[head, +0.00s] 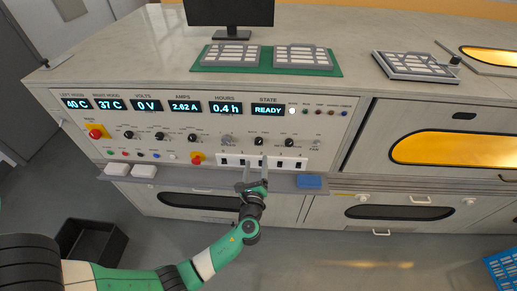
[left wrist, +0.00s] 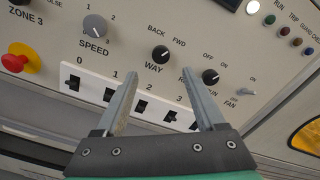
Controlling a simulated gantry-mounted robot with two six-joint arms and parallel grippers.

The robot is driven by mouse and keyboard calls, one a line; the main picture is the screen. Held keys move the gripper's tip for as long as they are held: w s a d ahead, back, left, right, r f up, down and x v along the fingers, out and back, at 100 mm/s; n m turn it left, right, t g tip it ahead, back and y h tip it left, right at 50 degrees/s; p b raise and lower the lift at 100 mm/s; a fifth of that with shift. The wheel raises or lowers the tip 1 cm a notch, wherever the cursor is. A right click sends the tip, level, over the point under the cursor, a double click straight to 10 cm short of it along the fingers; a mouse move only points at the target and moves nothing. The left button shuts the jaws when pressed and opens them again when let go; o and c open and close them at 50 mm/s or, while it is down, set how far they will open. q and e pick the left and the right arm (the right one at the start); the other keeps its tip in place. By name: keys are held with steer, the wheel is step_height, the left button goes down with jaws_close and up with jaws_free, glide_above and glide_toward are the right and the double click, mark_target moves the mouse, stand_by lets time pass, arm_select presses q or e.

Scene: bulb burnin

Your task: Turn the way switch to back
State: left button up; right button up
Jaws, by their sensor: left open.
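The way switch (left wrist: 160,54) is a small black knob with BACK and FWD printed above it and WAY below. Its exact pointer direction is hard to make out. In the head view the way switch (head: 259,141) is on the right half of the control panel. My left gripper (head: 255,168) is in front of the panel, just below the switch. In the left wrist view its two fingers (left wrist: 160,80) are spread, empty, and reach up toward the panel on either side below the switch. The knob appears between and beyond the fingertips, not gripped. My right gripper is not in view.
The grey speed knob (left wrist: 95,26) is left of the switch, and a black on/off knob (left wrist: 210,76) is right. A white strip of rocker switches (head: 262,162) runs below. A ledge (head: 220,182) with a blue block (head: 309,182) juts out under the panel.

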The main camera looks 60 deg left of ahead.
mark_target(258, 143)
arm_select(q)
steer(key=b+x, duration=0.2)
steer(key=x, duration=0.7)
steer(key=shift+w, duration=0.1)
jaws_close()
